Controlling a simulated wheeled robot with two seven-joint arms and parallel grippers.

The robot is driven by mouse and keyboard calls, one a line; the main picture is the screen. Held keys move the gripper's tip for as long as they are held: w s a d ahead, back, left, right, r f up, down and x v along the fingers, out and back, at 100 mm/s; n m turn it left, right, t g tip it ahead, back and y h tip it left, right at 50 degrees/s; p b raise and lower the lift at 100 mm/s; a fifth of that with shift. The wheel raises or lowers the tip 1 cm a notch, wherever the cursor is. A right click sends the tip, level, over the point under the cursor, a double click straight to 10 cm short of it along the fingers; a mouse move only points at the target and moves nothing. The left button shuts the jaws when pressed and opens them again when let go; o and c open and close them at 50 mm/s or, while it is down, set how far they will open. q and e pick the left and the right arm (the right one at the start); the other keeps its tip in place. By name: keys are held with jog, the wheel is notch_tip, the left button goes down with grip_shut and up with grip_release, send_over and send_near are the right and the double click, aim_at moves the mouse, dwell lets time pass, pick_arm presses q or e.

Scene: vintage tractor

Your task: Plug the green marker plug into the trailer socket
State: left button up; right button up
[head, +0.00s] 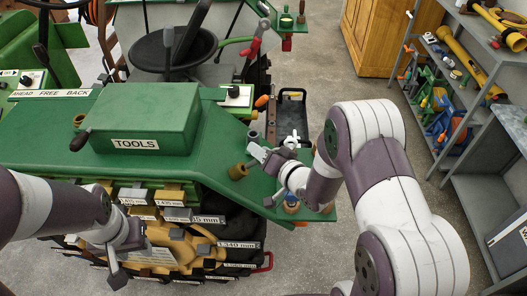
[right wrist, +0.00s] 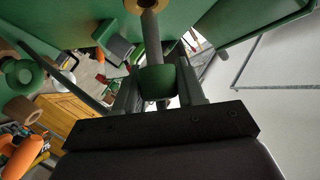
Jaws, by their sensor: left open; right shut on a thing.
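My right gripper (head: 262,154) is over the green tractor's right side in the head view. The right wrist view shows its two fingers (right wrist: 158,95) shut on a green, round-bodied piece, which looks like the green marker plug (right wrist: 157,82). A grey shaft runs from it toward a tan ring (right wrist: 148,4) at the top edge; I cannot tell whether they touch. In the head view the plug is hard to make out. A brass-coloured cylinder (head: 238,171) lies just left of the right fingertips. I cannot tell which part is the trailer socket. My left gripper (head: 125,258) is open and empty, low at left.
A green TOOLS box (head: 148,118) stands on the tractor's hood. Labelled drawers or blocks (head: 180,214) sit below its front edge. A grey shelf (head: 462,140) with coloured parts is at right, and a wooden cabinet (head: 385,35) stands behind. Concrete floor lies between.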

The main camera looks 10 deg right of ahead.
jog(key=shift+w+a+f+b, duration=0.2)
jog(key=shift+a+f+b, duration=0.45)
jog(key=shift+a+f, duration=0.05)
jog(key=shift+w+a+f+b, duration=0.2)
jog(key=shift+a+f+b, duration=0.45)
jog(key=o, duration=1.1)
jog(key=shift+o, duration=0.2)
jog(key=b, duration=0.2)
send_near(257, 163)
jog(key=shift+f, duration=0.15)
